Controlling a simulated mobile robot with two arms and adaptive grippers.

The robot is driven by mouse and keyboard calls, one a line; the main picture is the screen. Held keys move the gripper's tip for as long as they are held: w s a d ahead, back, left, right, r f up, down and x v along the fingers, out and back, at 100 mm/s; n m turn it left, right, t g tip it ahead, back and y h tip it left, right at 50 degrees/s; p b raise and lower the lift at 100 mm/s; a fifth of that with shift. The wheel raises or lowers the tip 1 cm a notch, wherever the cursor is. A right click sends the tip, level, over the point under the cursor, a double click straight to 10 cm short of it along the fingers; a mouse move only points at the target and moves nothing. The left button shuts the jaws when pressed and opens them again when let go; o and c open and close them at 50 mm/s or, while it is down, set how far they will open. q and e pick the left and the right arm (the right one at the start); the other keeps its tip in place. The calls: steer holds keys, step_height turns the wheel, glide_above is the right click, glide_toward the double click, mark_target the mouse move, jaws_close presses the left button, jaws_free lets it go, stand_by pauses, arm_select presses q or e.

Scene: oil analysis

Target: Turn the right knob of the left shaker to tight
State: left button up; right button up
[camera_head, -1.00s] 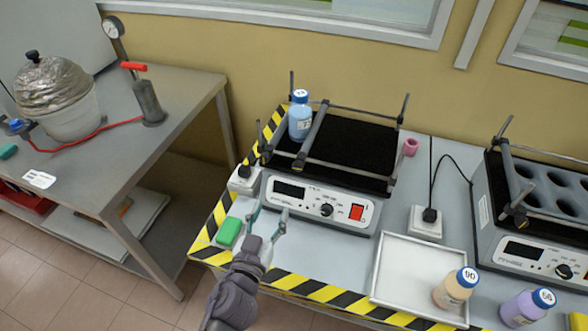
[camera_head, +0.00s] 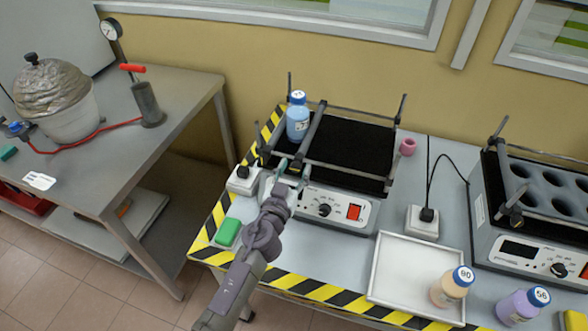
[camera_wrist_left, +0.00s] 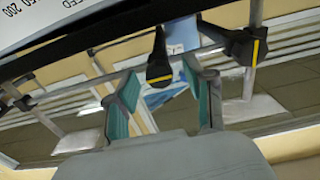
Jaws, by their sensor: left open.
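The left shaker (camera_head: 340,208) stands on the table with a dark platform and metal bars. Its right knob (camera_head: 299,161) is black and sits on the front bar, partly hidden by my fingers. In the left wrist view this knob (camera_wrist_left: 160,62) shows a yellow line running crosswise. The other knob (camera_wrist_left: 246,45) shows its yellow line upright. My left gripper (camera_head: 287,168) is open at the shaker's front left. In the wrist view its teal fingertips (camera_wrist_left: 160,75) lie either side of the right knob; contact cannot be told. My right gripper is not in view.
A blue-capped bottle (camera_head: 298,122) stands on the shaker between the bars. A green block (camera_head: 228,232), a white socket (camera_head: 242,180) and a tray (camera_head: 388,262) are nearby. A second shaker (camera_head: 535,215) stands at the right.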

arm_select(q)
jaws_close()
stand_by(0.3)
steer(key=shift+m, duration=0.4)
steer(key=m+b, duration=0.1)
steer(key=m, duration=0.2)
steer(key=shift+m, duration=0.3)
steer(key=m, duration=0.4)
steer(key=shift+d+f+m+b, duration=0.1)
steer(key=shift+m+b, duration=0.2)
steer(key=m, duration=0.4)
steer(key=shift+m, duration=0.3)
steer(key=shift+m+b, duration=0.3)
steer(key=shift+m, duration=1.9)
steer(key=shift+f, duration=0.1)
